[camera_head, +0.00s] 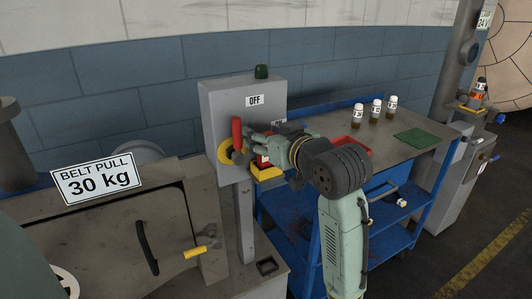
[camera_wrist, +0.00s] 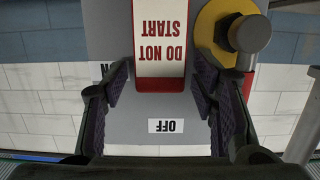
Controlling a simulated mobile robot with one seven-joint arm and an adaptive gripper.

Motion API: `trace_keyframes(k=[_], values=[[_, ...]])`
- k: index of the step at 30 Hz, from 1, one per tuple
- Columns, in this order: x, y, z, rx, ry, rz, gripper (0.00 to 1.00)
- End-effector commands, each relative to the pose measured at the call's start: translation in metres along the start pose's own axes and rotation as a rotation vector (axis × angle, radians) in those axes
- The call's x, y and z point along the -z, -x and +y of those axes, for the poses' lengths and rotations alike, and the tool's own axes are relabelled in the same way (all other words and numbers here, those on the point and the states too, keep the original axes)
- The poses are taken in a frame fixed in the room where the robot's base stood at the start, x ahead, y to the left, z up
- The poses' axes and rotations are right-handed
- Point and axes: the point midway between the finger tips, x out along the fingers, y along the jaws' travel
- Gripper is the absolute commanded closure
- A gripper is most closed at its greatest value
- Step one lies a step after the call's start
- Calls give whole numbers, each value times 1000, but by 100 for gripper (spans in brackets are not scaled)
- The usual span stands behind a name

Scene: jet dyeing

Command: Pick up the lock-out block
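The lock-out block (camera_wrist: 160,40) is white with red edges and reads DO NOT START, upside down in the wrist view. In the head view, a small red part of it (camera_head: 262,160) shows at the front of the grey switch box (camera_head: 250,114), above a yellow piece (camera_head: 267,173). My gripper (camera_head: 262,146) is at the box front, right of the red lever (camera_head: 237,133). In the wrist view my gripper (camera_wrist: 160,78) is open, one finger either side of the block's near end. Contact between fingers and block cannot be told.
The lever's yellow disc (camera_wrist: 213,30) is close beside one finger. A blue trolley (camera_head: 300,222) behind my arm carries several small bottles (camera_head: 376,109) and a green cloth (camera_head: 416,138). A machine door with a BELT PULL sign (camera_head: 97,178) stands at left.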

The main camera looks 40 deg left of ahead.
Motion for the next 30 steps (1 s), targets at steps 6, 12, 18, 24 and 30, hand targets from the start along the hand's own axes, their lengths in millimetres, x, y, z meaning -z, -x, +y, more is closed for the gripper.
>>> trace_keyframes(k=[6,12,18,24,30], values=[[0,0,0,0,0,0,64],[0,0,0,0,0,0,77],[0,0,0,0,0,0,90],[0,1,0,0,0,1,100],[1,1,0,0,0,1,100]])
